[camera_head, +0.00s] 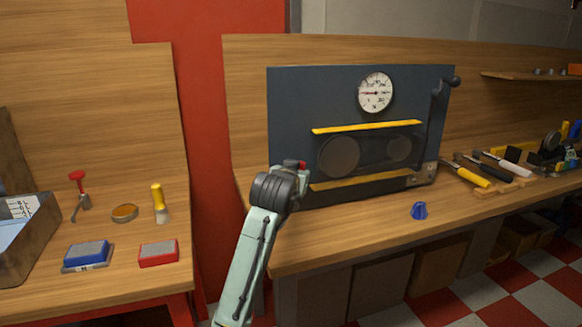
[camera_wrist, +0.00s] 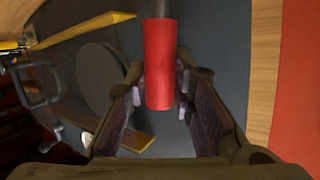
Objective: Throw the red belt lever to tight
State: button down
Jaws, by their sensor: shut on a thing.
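The red belt lever shows in the wrist view as a red cylindrical grip (camera_wrist: 160,60) on a dark rod. My gripper (camera_wrist: 163,82) has one finger on each side of this grip and is shut on it. In the head view my gripper (camera_head: 297,172) is at the left side of the dark machine panel (camera_head: 315,95). Only a small bit of the red grip (camera_head: 302,164) shows there, and my wrist hides the rest of the lever.
The panel carries a round gauge (camera_head: 375,93), yellow strips (camera_head: 367,126) around two dark wheels (camera_head: 339,156), and a dark crank (camera_head: 440,95) at right. A blue knob (camera_head: 419,211) lies on the bench. Tools (camera_head: 470,178) lie at right. The bench's front left is clear.

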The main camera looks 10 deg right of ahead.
jog(key=shift+w+d+m+y+p, duration=0.1)
jog(key=shift+d+m+y+p, duration=0.25)
jog(key=shift+d, duration=0.15)
jog(key=c, duration=1.4)
grip_release()
jog(key=shift+o, duration=0.2)
